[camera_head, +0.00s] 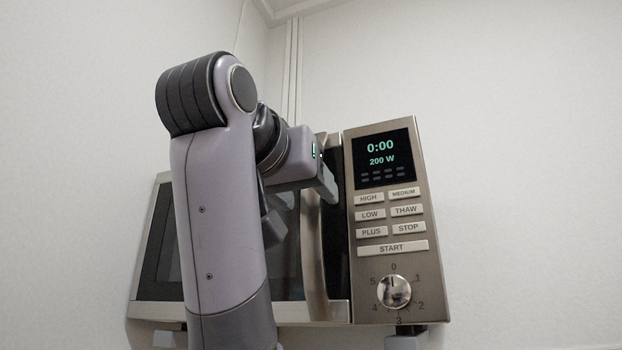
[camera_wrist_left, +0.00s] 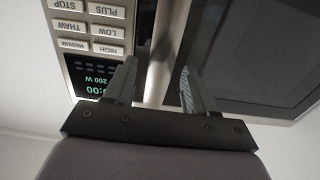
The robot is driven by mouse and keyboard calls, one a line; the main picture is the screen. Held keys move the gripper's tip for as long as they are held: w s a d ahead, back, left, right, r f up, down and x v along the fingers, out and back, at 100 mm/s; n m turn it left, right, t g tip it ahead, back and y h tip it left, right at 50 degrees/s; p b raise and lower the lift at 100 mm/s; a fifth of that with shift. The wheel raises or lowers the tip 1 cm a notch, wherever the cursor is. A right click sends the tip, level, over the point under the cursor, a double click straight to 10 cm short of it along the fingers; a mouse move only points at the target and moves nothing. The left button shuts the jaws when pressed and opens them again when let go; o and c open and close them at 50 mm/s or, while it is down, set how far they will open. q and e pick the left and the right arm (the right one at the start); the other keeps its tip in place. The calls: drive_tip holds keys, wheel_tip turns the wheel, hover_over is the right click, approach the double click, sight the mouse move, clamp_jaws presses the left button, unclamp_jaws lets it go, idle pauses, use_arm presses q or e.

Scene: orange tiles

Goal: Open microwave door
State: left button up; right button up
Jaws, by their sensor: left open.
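The microwave has a steel control panel (camera_head: 392,255) on the right and a dark-windowed door (camera_head: 160,245) on the left, which looks closed. A curved vertical steel handle (camera_head: 312,265) runs along the door's right side. My left gripper (camera_head: 325,186) is at the handle's upper part, and my arm hides much of the door. In the left wrist view, my left gripper (camera_wrist_left: 158,72) is open, with one finger on each side of the handle (camera_wrist_left: 167,45). I see no clear contact between the fingers and the handle. My right gripper is not in view.
The panel's display (camera_head: 382,155) reads 0:00 and 200 W, above several buttons and a round knob (camera_head: 394,291). The panel lies close beside one finger. Plain white walls (camera_head: 520,150) stand behind and to the left. The space right of the microwave looks clear.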

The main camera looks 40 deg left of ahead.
use_arm(q)
drive_tip(key=shift+x, duration=1.25)
clamp_jaws()
